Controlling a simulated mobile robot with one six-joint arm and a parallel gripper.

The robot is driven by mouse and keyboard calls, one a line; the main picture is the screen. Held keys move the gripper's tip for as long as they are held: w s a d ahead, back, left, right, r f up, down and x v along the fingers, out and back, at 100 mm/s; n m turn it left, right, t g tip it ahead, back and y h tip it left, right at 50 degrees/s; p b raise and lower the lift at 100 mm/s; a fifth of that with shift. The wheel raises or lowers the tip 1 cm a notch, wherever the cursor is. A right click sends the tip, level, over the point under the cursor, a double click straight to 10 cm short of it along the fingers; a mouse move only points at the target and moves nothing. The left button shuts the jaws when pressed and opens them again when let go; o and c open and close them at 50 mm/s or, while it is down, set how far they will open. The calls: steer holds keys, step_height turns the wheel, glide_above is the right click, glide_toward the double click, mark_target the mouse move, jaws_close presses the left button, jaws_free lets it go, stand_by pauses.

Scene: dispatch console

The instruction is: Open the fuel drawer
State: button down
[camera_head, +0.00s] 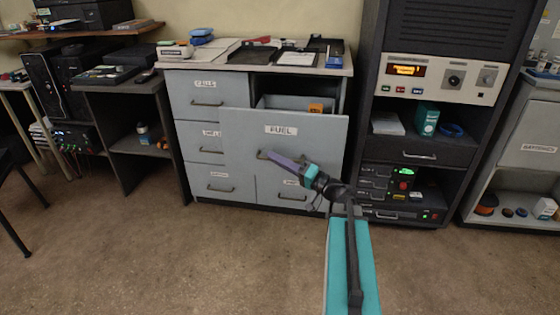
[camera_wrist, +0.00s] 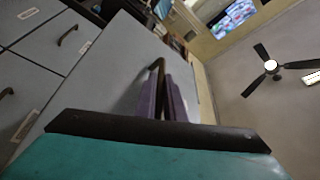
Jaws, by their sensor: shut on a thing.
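The fuel drawer (camera_head: 318,140) has a large grey front with a white FUEL label (camera_head: 281,130). It stands pulled out from the grey cabinet, and its open inside shows above the front. An orange item (camera_head: 315,108) shows in it. My gripper (camera_head: 270,156), with purple fingers, is shut on the drawer's handle at the left part of the front. In the wrist view the dark handle (camera_wrist: 157,68) rises between the purple fingers (camera_wrist: 165,105). Most of the grip is hidden in the head view.
Other closed drawers (camera_head: 207,90) line the cabinet's left side, partly covered by the fuel drawer's front. Papers and trays lie on the cabinet top (camera_head: 225,63). A dark equipment rack (camera_head: 405,150) stands close on the right. The brown floor (camera_head: 150,240) in front is clear.

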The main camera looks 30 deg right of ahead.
steer(key=shift+a+r, duration=0.15)
steer(key=shift+a, duration=0.35)
steer(key=c, duration=2.1)
jaws_free()
steer(key=shift+w, duration=0.1)
steer(key=shift+d, duration=0.1)
steer(key=shift+d, duration=0.1)
steer(key=p+v, duration=0.1)
steer(key=v, duration=1.2)
steer(key=shift+s+d+f, duration=0.2)
steer(key=shift+s+f, duration=0.05)
